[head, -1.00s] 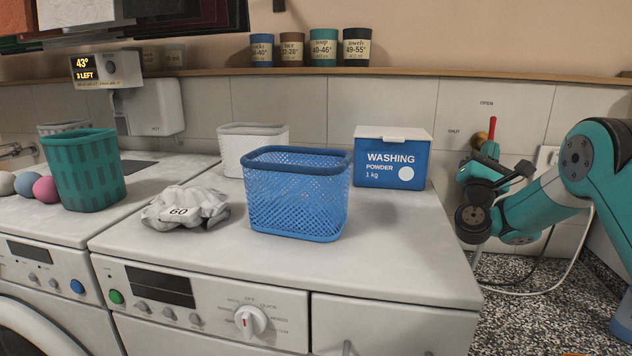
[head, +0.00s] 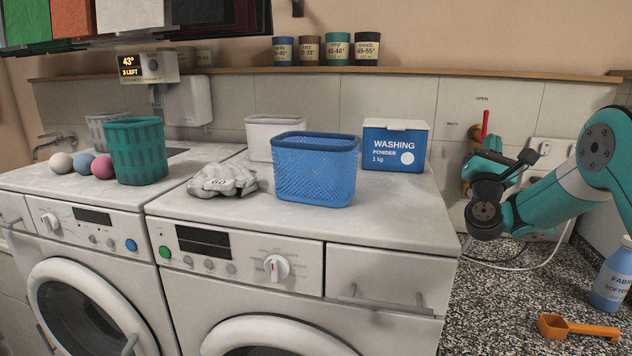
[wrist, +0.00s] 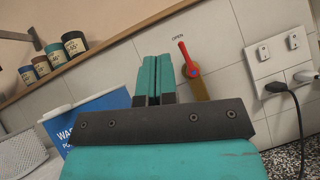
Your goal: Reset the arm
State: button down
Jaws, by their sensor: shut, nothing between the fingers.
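My arm is bent in from the right in the head view, with my gripper (head: 484,165) raised in front of the tiled wall, right of the washing powder box. In the wrist view my gripper (wrist: 154,78) has its two teal fingers side by side, shut with nothing between them. They point toward the wall, just left of a red-handled valve (wrist: 187,62); that is the picture's line of sight, and I cannot tell the distance. The valve's red handle (head: 485,122) stands upright near the "OPEN" mark in the head view, its lower part partly hidden by my gripper.
Washing powder box (head: 394,146), blue basket (head: 314,180), white basket (head: 262,138), grey cloth (head: 221,180) and teal basket (head: 138,155) stand on the machines. An orange scoop (head: 578,328) and softener bottle (head: 610,278) are on the speckled surface at lower right. Plugs and cables (wrist: 296,110) are near the wall.

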jog(key=s+a+r+n+t+y, duration=0.1)
jog(key=a+r+n+y, duration=0.1)
jog(key=a+n+y, duration=0.5)
jog(key=a+r+n+t+y, duration=0.1)
jog(key=a+r+n+y, duration=0.2)
jog(key=a+n+y, duration=0.4)
jog(key=s+a+f+n+g+y, duration=0.2)
jog(key=s+a+n+g, duration=0.3)
jog(key=n, duration=0.3)
jog(key=s+a+f+n+g+y, duration=0.2)
jog(key=s+a+n+g+y, duration=0.2)
jog(key=n, duration=0.5)
jog(key=s+a+f+n+g+y, duration=0.2)
jog(key=s+a+n+g, duration=0.3)
jog(key=s+n+g, duration=0.2)
jog(key=shift+s+a+n+y, duration=0.35)
jog(key=shift+s+n+y, duration=0.05)
jog(key=shift+s+n, duration=0.45)
jog(key=s+d+f+n+g+h, duration=0.2)
jog(key=s+f+n+g, duration=0.1)
jog(key=s, duration=0.5)
jog(key=s+d+f+n+g+h, duration=0.2)
jog(key=s+n, duration=0.3)
jog(key=s, duration=0.3)
jog(key=s+d+f+n+g+h, duration=0.2)
jog(key=s+f+n+g, duration=0.2)
jog(key=s, duration=0.4)
jog(key=shift+s+f+n+h, duration=0.25)
jog(key=shift+s+n+h, duration=0.1)
jog(key=shift+s+h, duration=0.05)
